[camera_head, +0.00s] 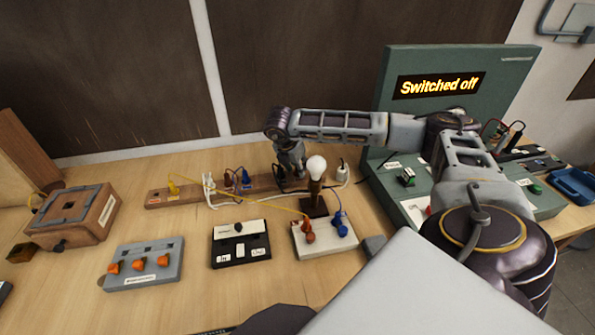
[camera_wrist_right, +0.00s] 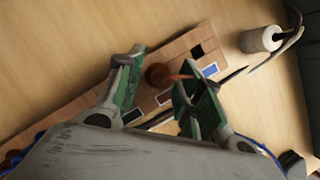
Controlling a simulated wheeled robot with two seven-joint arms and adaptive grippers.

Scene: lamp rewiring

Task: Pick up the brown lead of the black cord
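My right gripper (camera_head: 290,170) is low over the right end of the wooden lead rack (camera_head: 158,195). In the right wrist view the gripper (camera_wrist_right: 160,90) is open, with green pads on its two fingers. A round brown lead end (camera_wrist_right: 157,76) stands at the rack between the fingers, with an orange-brown part reaching toward the right finger. Whether either finger touches it cannot be told. A thin black cord (camera_wrist_right: 234,75) runs beside the right finger. In the head view the gripper hides the brown lead. My left gripper is not in view.
A bulb on a stand (camera_head: 316,168) and a white socket (camera_head: 342,172) stand close right of the gripper. Front blocks include a white one (camera_head: 325,245), a black one (camera_head: 240,245) and a grey one (camera_head: 145,265). The green panel (camera_head: 470,65) reads "Switched off".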

